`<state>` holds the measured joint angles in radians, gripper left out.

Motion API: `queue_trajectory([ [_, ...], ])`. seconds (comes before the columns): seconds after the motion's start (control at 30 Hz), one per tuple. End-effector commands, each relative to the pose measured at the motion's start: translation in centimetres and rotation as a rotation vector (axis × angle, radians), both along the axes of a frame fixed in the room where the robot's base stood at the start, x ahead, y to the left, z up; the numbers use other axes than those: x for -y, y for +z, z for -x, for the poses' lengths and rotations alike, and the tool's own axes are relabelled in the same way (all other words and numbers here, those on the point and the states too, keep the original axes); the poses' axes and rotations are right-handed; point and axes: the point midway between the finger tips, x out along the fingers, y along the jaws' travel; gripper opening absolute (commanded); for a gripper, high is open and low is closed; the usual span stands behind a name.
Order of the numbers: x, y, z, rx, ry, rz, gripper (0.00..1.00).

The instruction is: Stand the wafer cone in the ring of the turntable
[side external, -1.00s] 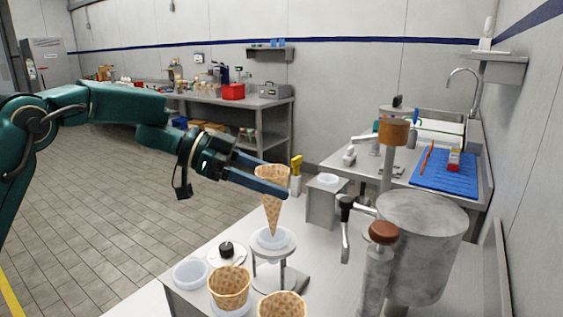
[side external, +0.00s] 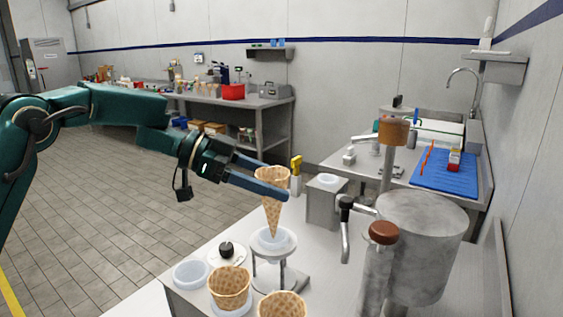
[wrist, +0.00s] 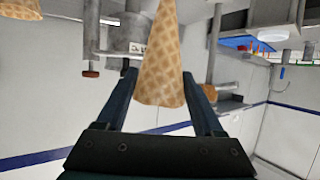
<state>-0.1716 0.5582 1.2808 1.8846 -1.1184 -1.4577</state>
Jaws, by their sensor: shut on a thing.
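The wafer cone (side external: 272,192) is upright, point down, between the fingers of my gripper (side external: 262,186). The gripper is shut on it near its wide upper part. The cone's tip overlaps the opening of a white ring (side external: 264,248) on a small grey stand; I cannot tell whether it touches. In the wrist view the cone (wrist: 161,75) shows with its wide end toward my gripper (wrist: 163,95) and its tip cut off by the top edge. A white disc with a black knob (side external: 226,250) lies left of the ring; I cannot tell whether it belongs to the turntable.
Two more wafer cones (side external: 230,286) (side external: 283,305) stand at the front, near an empty white cup (side external: 191,273). A tall grey drum (side external: 420,250) and a brown-knobbed lever (side external: 383,233) stand to the right. A grey block with a white cup (side external: 327,200) is behind.

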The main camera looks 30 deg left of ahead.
Motion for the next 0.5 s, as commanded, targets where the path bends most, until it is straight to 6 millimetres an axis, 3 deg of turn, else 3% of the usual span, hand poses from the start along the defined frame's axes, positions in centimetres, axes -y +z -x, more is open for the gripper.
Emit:
queue_trajectory([
  [0.5,0.0,-1.5,0.0,-0.001,0.0,0.0,0.47],
])
